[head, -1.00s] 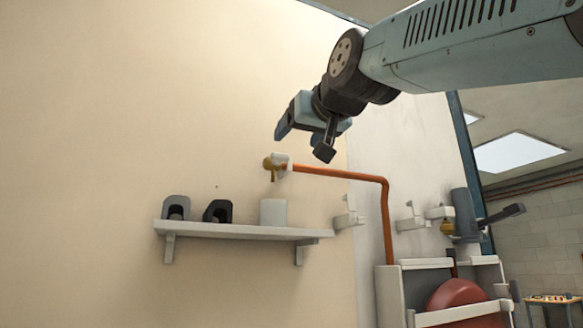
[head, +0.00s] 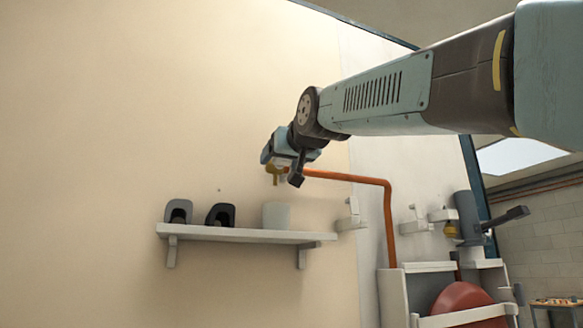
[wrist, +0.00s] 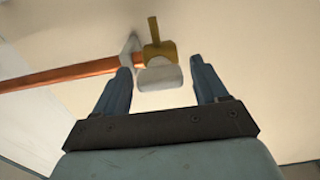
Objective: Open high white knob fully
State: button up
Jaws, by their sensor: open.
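The white knob (wrist: 160,77) sits on a brass valve (wrist: 160,50) at the end of an orange-brown pipe (wrist: 60,75), high on the wall. In the wrist view the knob lies just beyond and between the two fingertips of my gripper (wrist: 161,80), which is open and empty. I cannot tell if either finger touches it. In the head view my gripper (head: 283,158) hangs over the valve and mostly hides the knob. The brass part of the valve (head: 275,173) shows just below the gripper.
Wall brackets (head: 350,215), the pipe's downward run (head: 389,230) and a red rounded object (head: 458,297) are to the right. The wall at left is clear.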

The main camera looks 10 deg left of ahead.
jog(key=shift+d, duration=0.1)
jog(key=c, duration=1)
jog(key=shift+o, duration=0.2)
jog(key=shift+n, duration=0.3)
jog(key=n, duration=0.3)
jog(key=shift+s+a+r, duration=0.1)
jog(key=shift+a, duration=0.1)
jog(key=n, duration=0.5)
jog(key=shift+a, duration=0.1)
jog(key=n, duration=0.5)
jog(key=shift+s+a+f, duration=0.1)
jog(key=shift+f, duration=0.15)
jog(key=n, duration=0.4)
jog(key=shift+f, duration=0.25)
jog(key=shift+f+n, duration=0.1)
jog(key=shift+n, duration=0.2)
